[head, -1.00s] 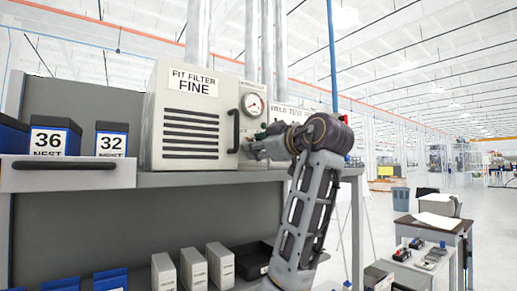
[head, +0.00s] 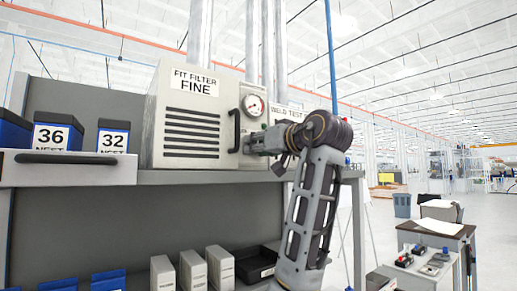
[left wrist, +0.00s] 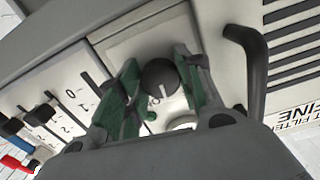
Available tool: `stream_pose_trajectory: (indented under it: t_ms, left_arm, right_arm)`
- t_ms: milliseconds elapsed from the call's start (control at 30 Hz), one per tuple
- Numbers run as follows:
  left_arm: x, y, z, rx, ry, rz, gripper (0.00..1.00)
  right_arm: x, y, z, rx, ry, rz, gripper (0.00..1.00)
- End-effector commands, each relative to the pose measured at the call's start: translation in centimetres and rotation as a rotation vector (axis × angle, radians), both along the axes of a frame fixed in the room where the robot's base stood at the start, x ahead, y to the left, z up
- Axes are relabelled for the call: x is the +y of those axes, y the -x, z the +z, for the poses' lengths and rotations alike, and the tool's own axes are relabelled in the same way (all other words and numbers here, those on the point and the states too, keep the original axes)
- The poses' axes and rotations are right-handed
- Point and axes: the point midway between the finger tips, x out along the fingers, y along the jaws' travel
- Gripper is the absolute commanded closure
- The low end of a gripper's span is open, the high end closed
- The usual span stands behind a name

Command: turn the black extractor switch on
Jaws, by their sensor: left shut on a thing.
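The black extractor switch (left wrist: 160,78) is a round knob with a white pointer mark, on a pale panel in the left wrist view. My left gripper (left wrist: 158,68) has its green-padded fingers on either side of the knob and is shut on it. In the head view my left gripper (head: 262,140) is at the panel under the round gauge (head: 254,105), and the knob is hidden behind it. The pointer's setting against any panel marks cannot be read. My right gripper is not in view.
The fume filter cabinet (head: 180,148) with a black handle (head: 234,131) stands just left of my gripper. A weld test box (head: 289,115) is close on the right, partly behind my wrist. All stand on a grey shelf (head: 215,178). Numbered bins (head: 57,133) are far left.

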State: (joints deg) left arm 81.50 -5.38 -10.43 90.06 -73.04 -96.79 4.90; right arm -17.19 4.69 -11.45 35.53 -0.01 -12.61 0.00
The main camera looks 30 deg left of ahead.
Motion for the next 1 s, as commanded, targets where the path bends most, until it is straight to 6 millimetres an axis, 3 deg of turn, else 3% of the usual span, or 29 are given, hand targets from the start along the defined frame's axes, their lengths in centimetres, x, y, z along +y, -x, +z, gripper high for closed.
stream_pose_trajectory:
  t_ms: [600,1000]
  left_arm:
    - [-0.03,0.04,0.06,0.426,-0.179,-0.001,0.88]
    - [-0.02,0.06,0.13,0.611,-0.256,-0.001,0.88]
  right_arm:
    - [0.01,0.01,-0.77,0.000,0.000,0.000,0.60]
    - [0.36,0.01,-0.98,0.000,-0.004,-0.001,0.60]
